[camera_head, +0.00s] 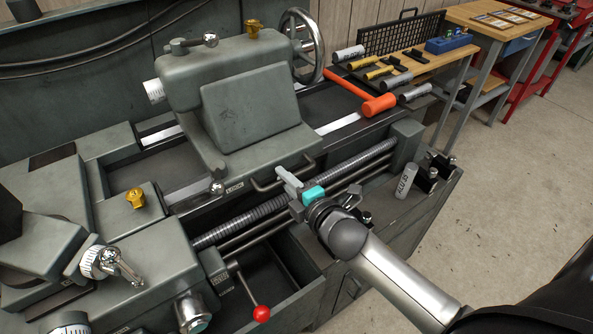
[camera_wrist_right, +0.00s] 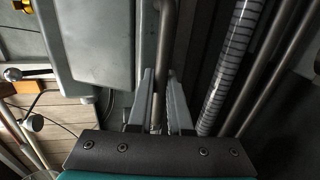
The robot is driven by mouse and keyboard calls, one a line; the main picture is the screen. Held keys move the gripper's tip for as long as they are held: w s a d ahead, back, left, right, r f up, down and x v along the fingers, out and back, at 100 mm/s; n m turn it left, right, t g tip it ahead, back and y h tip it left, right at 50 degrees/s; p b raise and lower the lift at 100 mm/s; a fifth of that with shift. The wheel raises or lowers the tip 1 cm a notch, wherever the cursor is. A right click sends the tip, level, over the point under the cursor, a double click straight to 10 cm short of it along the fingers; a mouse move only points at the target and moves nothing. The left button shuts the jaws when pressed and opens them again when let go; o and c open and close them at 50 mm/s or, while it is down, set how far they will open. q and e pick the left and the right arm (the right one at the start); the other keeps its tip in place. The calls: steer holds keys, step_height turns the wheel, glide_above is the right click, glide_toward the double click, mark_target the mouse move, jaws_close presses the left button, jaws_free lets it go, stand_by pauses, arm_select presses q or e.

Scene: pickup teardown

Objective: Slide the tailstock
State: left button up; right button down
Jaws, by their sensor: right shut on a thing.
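The tailstock (camera_head: 240,105) is a large grey-green casting on the lathe bed, with a handwheel (camera_head: 302,45) at its far right end and a lever with a ball knob on top. A curved bar handle (camera_head: 264,186) sticks out low on its front, beside a lock label. In the right wrist view the handle (camera_wrist_right: 166,45) runs between the two fingers of my right gripper (camera_wrist_right: 160,78). My left gripper is not in view.
The lead screw (camera_head: 245,220) and smooth rods run below the handle. A red-knobbed lever (camera_head: 261,313) sticks out at the front.

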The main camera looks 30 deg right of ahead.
mark_target(240, 188)
steer(key=a, duration=0.3)
steer(key=s+a, duration=0.1)
steer(key=a, duration=0.5)
steer(key=shift+s+a+p, duration=0.2)
steer(key=shift+a+p, duration=0.15)
steer(key=shift+p, duration=0.05)
steer(key=shift+d, duration=0.2)
steer(key=c, duration=1.1)
jaws_free()
steer(key=shift+d, duration=0.2)
steer(key=shift+o, duration=1.2)
steer(key=shift+a, duration=0.1)
steer(key=shift+s+r, duration=0.1)
steer(key=shift+s, duration=0.4)
steer(key=p+v, duration=0.1)
steer(key=v, duration=1.3)
